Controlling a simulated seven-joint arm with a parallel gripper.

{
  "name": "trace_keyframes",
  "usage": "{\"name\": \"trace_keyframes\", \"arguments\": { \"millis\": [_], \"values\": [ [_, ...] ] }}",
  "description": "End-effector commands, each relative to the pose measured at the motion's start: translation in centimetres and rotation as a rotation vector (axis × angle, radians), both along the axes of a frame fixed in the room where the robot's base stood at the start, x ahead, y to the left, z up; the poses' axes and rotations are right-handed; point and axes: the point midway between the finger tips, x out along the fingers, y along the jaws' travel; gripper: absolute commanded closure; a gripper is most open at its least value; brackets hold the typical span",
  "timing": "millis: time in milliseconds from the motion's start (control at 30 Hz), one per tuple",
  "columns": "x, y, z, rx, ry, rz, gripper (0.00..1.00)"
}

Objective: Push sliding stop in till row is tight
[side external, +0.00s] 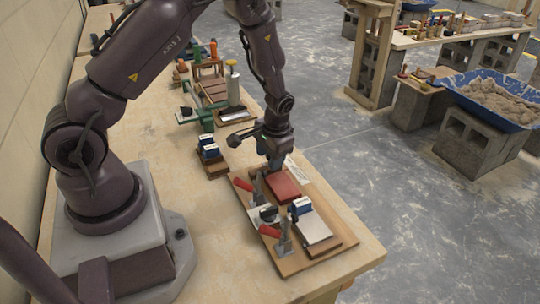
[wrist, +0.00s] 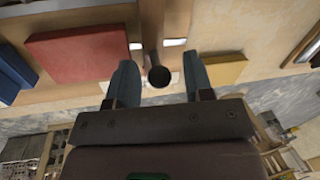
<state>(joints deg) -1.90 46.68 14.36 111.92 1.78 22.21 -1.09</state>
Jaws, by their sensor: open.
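My gripper (side external: 276,160) hangs low over the far end of a wooden fixture board (side external: 345,236). In the wrist view its two fingers (wrist: 159,72) are open, one on each side of a dark round knob (wrist: 158,76). I cannot tell whether they touch it. The knob may belong to the sliding stop, which I cannot otherwise make out. A flat red block (side external: 282,184) lies on the board beside my gripper; it also shows in the wrist view (wrist: 78,54). A blue block (side external: 301,205) sits nearer the front, seen too in the wrist view (wrist: 14,74). Any gaps along the row are unclear.
Red-handled clamps (side external: 268,231) stand along the board's left side. A yellow block (wrist: 222,68) lies right of my fingers in the wrist view. A small tray with blue-topped pieces (side external: 209,150) and a green tool (side external: 190,114) stand farther left. The bench's front right corner is clear.

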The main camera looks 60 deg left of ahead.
Motion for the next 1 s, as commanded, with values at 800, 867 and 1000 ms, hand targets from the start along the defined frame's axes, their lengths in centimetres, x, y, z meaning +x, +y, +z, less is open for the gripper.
{"name": "trace_keyframes", "arguments": {
  "millis": [800, 867, 1000],
  "values": [
    [0.1, -2.9, -0.3, -0.001, 0.001, -0.008, 0.94],
    [0.0, -3.7, -0.3, -0.001, 0.001, -0.008, 0.94],
    [0.0, -4.5, -0.3, -0.001, 0.0, -0.004, 0.94]
  ]
}}
